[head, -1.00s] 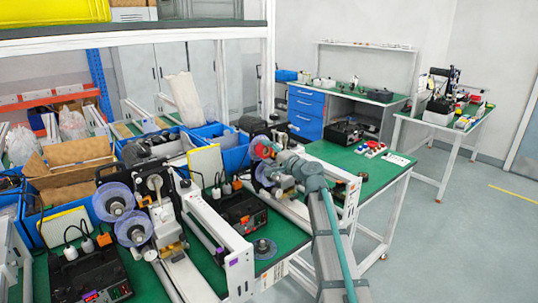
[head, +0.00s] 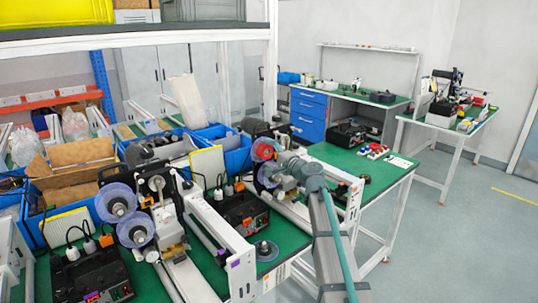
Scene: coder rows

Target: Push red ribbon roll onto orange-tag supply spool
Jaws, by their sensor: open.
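The red ribbon roll (head: 262,151) is at the upper front of the second coder, in the middle of the head view. My gripper (head: 274,158) is at the right side of the roll, with its arm reaching up from the lower right. The jaws are open; the fingertips are small and partly hidden, and I cannot tell whether they touch the roll. A clear spool (head: 267,176) is just below the roll.
The nearer coder with two bluish clear spools (head: 116,203) and a white rail (head: 215,235) stands at left. A black control box (head: 243,211) is between the coders. A clear disc (head: 266,251) lies on the green bench.

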